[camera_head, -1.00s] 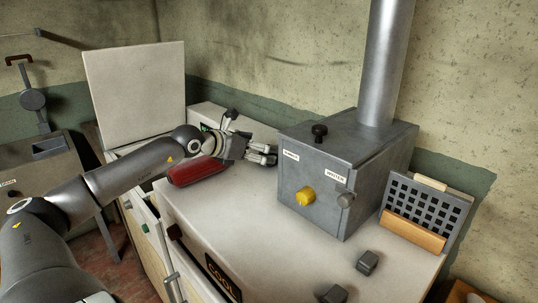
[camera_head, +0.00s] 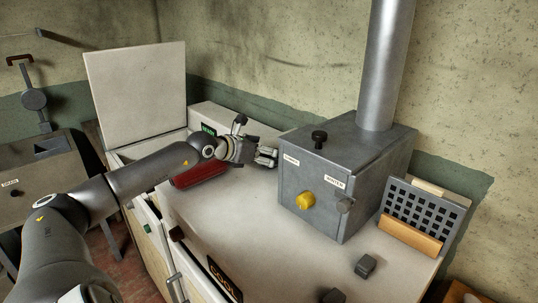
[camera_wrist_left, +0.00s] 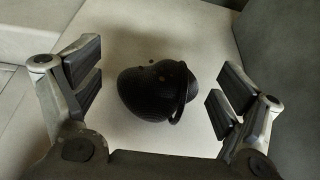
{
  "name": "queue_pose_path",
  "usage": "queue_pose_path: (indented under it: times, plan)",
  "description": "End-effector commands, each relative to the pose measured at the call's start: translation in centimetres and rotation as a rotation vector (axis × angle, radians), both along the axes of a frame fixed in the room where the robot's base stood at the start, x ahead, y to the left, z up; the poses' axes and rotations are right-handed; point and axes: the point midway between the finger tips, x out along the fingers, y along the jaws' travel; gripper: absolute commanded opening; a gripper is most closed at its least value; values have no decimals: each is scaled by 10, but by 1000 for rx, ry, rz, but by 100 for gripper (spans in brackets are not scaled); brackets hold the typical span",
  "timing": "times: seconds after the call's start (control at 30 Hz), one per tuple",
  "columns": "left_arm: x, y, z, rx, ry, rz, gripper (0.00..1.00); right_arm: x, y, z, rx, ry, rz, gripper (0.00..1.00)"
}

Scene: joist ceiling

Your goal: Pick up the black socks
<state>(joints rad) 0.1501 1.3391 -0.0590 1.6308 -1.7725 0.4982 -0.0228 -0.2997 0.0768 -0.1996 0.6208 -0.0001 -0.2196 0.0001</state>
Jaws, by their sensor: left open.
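In the left wrist view the black socks (camera_wrist_left: 150,92) show as a dark, rounded bundle on a pale surface, with a curved fold or band on the right side. They lie between the two spread pairs of finger pads, with visible gaps on both sides. My left gripper (camera_head: 268,156) is open and empty above the back of the white worktop in the head view. I cannot make out the socks in the head view. My right gripper is in neither view.
A red object (camera_head: 200,171) lies on the worktop (camera_head: 235,215) below my left wrist. A grey metal box (camera_head: 325,180) with knobs and a pipe (camera_head: 388,65) stands right of the gripper. A raised white lid (camera_head: 137,90) stands behind my arm. The worktop's front middle is clear.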

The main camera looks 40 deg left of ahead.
Motion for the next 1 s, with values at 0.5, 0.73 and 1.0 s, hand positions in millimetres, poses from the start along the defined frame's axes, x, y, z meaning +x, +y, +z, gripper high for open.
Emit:
queue_pose_path:
  times: [0.5, 0.73, 1.0]
  plan:
    - [22, -3, -10, 2, 2, -2, 91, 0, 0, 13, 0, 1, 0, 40]
    - [22, -3, -10, 2, 1, -2, 77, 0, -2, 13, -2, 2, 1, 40]
    - [22, -3, -10, 2, 1, -2, 42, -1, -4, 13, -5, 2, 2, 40]
